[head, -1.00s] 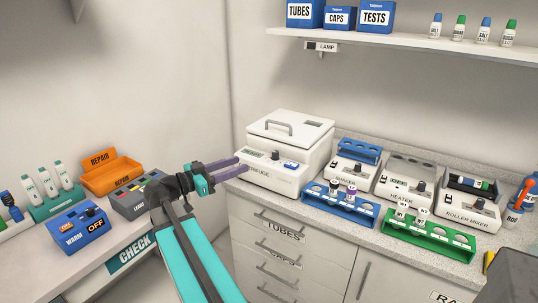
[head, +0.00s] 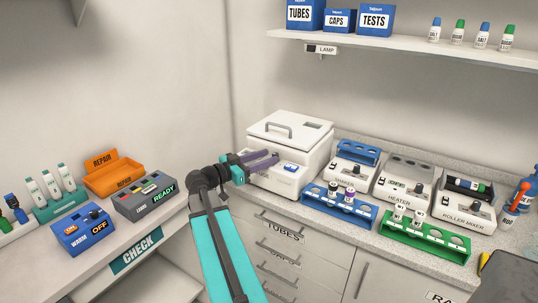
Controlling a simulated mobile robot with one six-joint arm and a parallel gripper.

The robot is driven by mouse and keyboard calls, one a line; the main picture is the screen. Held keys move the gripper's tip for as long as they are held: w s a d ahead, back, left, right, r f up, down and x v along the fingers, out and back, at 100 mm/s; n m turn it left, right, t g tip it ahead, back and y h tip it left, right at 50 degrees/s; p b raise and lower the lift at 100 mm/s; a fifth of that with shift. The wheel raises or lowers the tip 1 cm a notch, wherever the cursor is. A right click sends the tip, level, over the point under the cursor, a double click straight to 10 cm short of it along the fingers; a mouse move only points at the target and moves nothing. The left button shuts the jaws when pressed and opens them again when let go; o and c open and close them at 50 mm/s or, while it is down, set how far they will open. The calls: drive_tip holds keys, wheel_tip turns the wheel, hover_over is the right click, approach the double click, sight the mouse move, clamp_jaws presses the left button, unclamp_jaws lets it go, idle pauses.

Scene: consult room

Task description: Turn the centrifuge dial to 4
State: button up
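The centrifuge (head: 300,130) is a white box with a grey-handled lid, at the back of the right counter beside the wall corner. Its sloped front panel carries a blue switch (head: 291,168). My gripper (head: 270,158) is in front of the left part of this panel, its two purple fingers pointing right toward where the dark dial sits. The fingers now largely cover the dial and part of the label, so the dial's setting cannot be read. I cannot tell whether the fingers touch the dial or how far apart they are.
A blue rack (head: 340,208) with tubes stands right of the centrifuge, with a shaker behind it. A heater (head: 403,186), a green rack (head: 425,238) and a roller mixer (head: 464,212) stand farther right. On the left counter are a cards box (head: 146,197) and an orange repair tray (head: 113,176).

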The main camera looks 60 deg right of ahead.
drive_tip(key=shift+x, duration=0.9)
